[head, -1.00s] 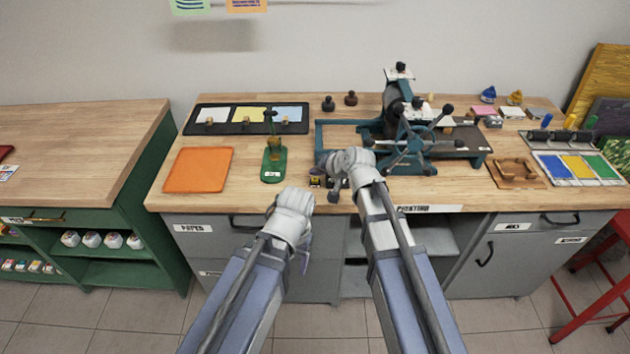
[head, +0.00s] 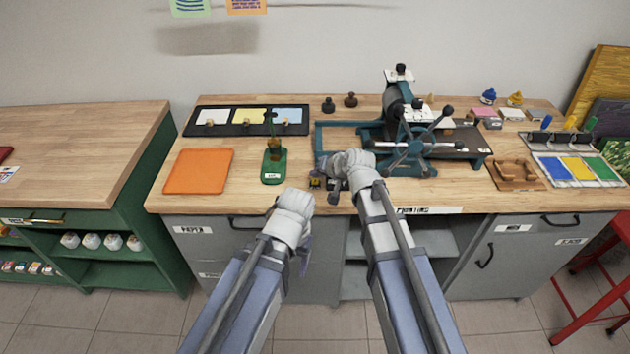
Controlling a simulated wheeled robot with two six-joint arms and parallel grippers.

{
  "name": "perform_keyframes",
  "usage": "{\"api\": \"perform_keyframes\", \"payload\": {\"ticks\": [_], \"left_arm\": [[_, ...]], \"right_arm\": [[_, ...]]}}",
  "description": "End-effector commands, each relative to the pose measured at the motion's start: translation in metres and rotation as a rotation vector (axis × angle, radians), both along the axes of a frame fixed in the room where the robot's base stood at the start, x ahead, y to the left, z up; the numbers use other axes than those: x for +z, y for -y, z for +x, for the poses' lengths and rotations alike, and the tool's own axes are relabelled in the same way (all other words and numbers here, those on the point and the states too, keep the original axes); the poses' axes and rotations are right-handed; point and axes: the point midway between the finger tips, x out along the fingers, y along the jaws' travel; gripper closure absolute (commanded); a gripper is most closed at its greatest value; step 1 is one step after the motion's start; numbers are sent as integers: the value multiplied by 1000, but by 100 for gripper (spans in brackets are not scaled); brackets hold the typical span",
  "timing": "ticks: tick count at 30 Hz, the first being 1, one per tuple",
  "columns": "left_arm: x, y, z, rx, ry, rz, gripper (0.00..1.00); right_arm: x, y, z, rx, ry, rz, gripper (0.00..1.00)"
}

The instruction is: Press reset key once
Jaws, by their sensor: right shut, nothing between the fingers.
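A small dark item with a yellow patch (head: 315,183) sits at the front edge of the wooden bench, left of my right gripper. It is too small and too covered to tell whether it carries the reset key; I see no readable key label. My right gripper (head: 328,184) is shut and empty, low over the bench front beside this item. Its own wrist hides part of the spot, so I cannot tell whether it touches anything. My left gripper (head: 306,257) hangs in front of the bench edge, below the top, mostly hidden behind its wrist; its jaws cannot be made out.
A press with a spoked wheel (head: 418,144) stands close to the right of my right gripper. A green stand (head: 273,167) and an orange sheet (head: 198,171) are to the left. A black tray with cards (head: 293,128) lies behind. Clear wood lies between the green stand and orange sheet.

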Motion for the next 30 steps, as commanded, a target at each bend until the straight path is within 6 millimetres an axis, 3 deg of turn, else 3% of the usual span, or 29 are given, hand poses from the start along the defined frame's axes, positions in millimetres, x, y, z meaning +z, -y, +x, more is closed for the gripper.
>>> {"api": "perform_keyframes", "payload": {"ticks": [30], "left_arm": [[-9,0,0,0,0,0,33]], "right_arm": [[-9,0,0,0,0,0,100]]}}
